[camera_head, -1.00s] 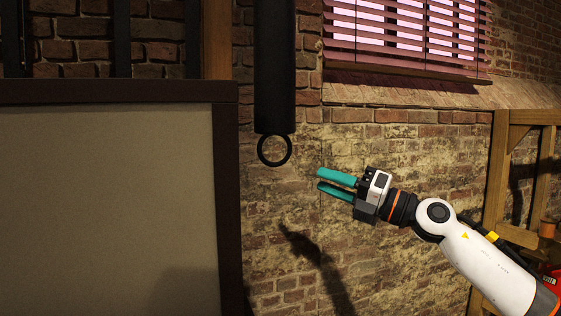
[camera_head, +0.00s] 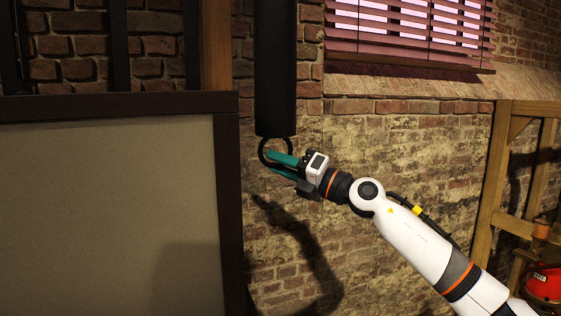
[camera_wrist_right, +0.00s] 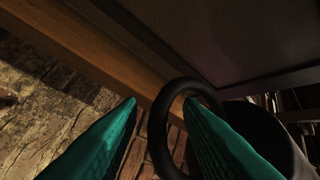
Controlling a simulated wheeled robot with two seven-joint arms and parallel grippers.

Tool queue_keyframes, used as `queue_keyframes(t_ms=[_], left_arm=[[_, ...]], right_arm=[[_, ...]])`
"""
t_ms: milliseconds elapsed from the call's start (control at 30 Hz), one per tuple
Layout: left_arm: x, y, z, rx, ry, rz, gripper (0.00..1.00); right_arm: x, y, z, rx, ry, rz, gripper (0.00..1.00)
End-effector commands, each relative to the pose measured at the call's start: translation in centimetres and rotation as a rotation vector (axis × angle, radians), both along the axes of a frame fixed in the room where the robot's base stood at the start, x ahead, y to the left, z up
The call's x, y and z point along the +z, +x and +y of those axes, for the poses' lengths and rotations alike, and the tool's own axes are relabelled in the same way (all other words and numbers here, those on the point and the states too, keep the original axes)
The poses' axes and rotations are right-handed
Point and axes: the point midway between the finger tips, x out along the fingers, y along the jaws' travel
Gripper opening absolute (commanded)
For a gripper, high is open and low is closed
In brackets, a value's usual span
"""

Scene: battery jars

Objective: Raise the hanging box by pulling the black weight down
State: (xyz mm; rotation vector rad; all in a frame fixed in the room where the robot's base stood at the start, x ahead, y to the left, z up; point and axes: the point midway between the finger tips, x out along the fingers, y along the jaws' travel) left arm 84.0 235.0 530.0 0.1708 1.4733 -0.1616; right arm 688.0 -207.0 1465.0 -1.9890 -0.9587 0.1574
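The black weight (camera_head: 275,70) is a long dark cylinder hanging upright in front of the brick wall, with a black ring (camera_head: 261,152) at its lower end. My right gripper (camera_head: 270,163) is at the ring, its teal fingers overlapping it. In the right wrist view the fingers (camera_wrist_right: 160,104) are apart; one side of the ring (camera_wrist_right: 157,125) passes between them, and the right finger appears to lie within the ring. The weight's dark body (camera_wrist_right: 262,125) shows at the right there. I cannot identify the hanging box. My left gripper is not in view.
A large beige panel with a dark frame (camera_head: 228,200) fills the left, close to the weight. A wooden frame (camera_head: 493,180) and a red helmet (camera_head: 544,283) are at the right. A blind (camera_head: 410,38) covers the window above. The wall space below the ring looks free.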

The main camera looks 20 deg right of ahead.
Motion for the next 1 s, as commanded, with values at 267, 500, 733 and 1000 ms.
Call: queue_keyframes(t_ms=[267, 500, 733, 1000], left_arm=[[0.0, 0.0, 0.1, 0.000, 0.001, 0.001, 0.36], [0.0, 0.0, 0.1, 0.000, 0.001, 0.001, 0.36], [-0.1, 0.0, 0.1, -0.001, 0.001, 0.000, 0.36], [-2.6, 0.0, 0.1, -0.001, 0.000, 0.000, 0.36]], right_arm=[[0.0, 0.0, 0.0, 0.000, 0.000, 0.000, 0.13], [-0.1, 0.0, 0.0, 0.001, -0.002, 0.001, 0.00], [-0.4, 0.0, 0.1, 0.003, -0.004, 0.003, 0.00], [-4.6, 0.0, 0.3, 0.008, -0.009, 0.013, 0.00]])
